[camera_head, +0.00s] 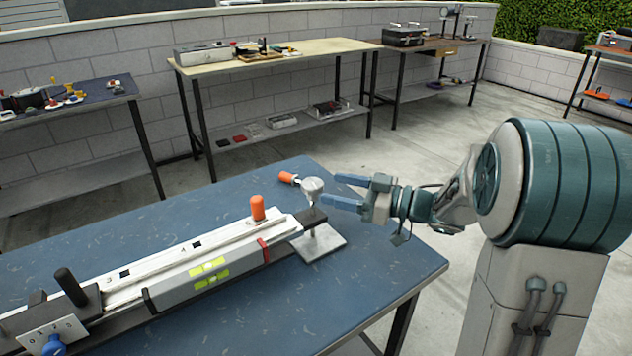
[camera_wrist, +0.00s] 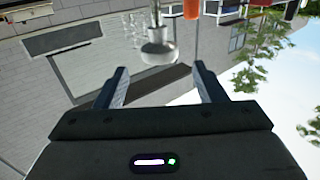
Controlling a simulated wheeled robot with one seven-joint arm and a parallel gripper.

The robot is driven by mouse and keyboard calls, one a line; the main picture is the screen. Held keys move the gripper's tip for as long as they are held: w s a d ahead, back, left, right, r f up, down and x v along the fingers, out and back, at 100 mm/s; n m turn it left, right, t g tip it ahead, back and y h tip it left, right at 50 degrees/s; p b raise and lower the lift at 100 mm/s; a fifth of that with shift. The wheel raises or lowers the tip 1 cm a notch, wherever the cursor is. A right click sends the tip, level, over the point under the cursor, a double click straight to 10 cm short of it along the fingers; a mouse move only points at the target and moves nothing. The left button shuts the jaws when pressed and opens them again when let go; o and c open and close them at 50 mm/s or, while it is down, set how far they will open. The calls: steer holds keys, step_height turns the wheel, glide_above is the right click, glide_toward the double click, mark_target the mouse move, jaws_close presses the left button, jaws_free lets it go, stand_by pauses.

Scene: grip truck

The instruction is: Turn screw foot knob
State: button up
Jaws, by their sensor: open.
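The screw foot knob (camera_head: 313,187) is a pale metal, rounded knob at the right end of the long rail device (camera_head: 200,262) on the blue table. It stands above a metal foot plate (camera_head: 318,243). My gripper (camera_head: 343,191) is just right of the knob in the head view, with its blue fingers open and pointing left toward it. In the wrist view my gripper (camera_wrist: 160,88) shows its two fingers spread, and the knob (camera_wrist: 158,55) appears between and beyond the fingertips. No contact with the knob can be seen.
An orange upright knob (camera_head: 257,207) and a level with yellow vials (camera_head: 208,272) are on the device. The blue table (camera_head: 378,262) is bare at its right end. Other benches stand along the wall.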

steer(key=v, duration=0.5)
steer(key=shift+s+d, duration=0.15)
steer(key=shift+d, duration=0.15)
stand_by(0.5)
steer(key=w+d+r+m+t+h+p, duration=0.3)
steer(key=w+r+m+t+h+p, duration=0.25)
steer(key=r+t+h, duration=0.2)
steer(key=s+d+r+m+h+p, duration=0.2)
steer(key=d+m+h+p, duration=0.3)
steer(key=h, duration=0.4)
steer(key=s+a+m+g+p, duration=0.1)
steer(key=s+g+p, duration=0.1)
steer(key=s, duration=0.6)
steer(key=s+a+f+m+g+p, duration=0.1)
steer(key=s+g, duration=0.4)
steer(key=s, duration=0.3)
steer(key=s+a+m+g+p, duration=0.1)
steer(key=s+g, duration=0.3)
steer(key=s, duration=0.4)
steer(key=shift+s+a+f+p, duration=0.25)
steer(key=shift+a+p, duration=0.15)
steer(key=shift+p, duration=0.4)
